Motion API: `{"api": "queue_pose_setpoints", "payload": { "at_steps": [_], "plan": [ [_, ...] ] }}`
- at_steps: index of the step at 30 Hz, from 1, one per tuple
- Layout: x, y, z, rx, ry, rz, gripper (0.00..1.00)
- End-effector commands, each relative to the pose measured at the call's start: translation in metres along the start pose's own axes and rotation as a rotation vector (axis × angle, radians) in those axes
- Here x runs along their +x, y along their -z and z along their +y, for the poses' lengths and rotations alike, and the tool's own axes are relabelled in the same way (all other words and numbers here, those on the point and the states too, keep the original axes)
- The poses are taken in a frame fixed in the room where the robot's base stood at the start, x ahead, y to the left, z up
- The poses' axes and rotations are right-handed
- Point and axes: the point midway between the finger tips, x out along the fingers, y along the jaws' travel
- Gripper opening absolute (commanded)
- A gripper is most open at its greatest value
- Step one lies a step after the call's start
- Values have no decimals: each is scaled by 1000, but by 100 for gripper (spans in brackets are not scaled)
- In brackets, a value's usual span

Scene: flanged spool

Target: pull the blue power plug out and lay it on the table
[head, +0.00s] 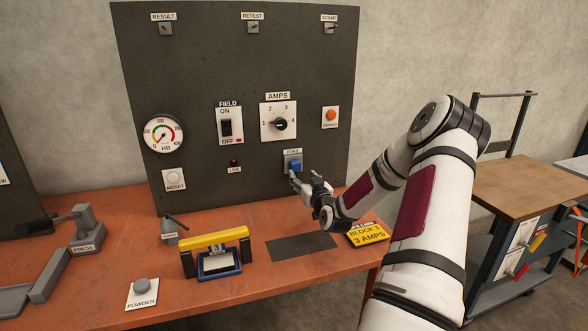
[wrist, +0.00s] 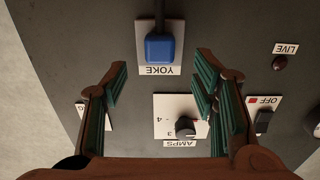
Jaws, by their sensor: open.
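The blue power plug (head: 295,166) sits in the socket plate labelled YOKE (head: 291,157), low on the dark panel. In the wrist view, which is upside down, the plug (wrist: 160,47) lies above and beyond my fingertips, roughly centred between them sideways. A dark cord runs from it to the picture's top edge. My gripper (head: 303,181) is open and empty, just in front of and slightly below the plug. Its two green-padded fingers (wrist: 160,80) are spread wide. Contact with the plug does not show. The orange table (head: 330,278) lies below.
The AMPS dial (head: 280,124) and FIELD switch (head: 227,126) are on the panel above. On the table, a dark flat mat (head: 302,246) is bare. A yellow-topped stand (head: 215,241) is left of it, and a yellow BLOCK 3 AMPS sign (head: 368,234) is right.

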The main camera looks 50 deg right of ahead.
Motion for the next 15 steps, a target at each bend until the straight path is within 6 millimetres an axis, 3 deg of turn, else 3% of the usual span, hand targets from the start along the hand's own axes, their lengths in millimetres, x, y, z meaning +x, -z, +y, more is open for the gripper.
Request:
{"api": "queue_pose_setpoints", "payload": {
  "at_steps": [15],
  "plan": [
    [64,-2,-1,-1,1,0,53]
  ]
}}
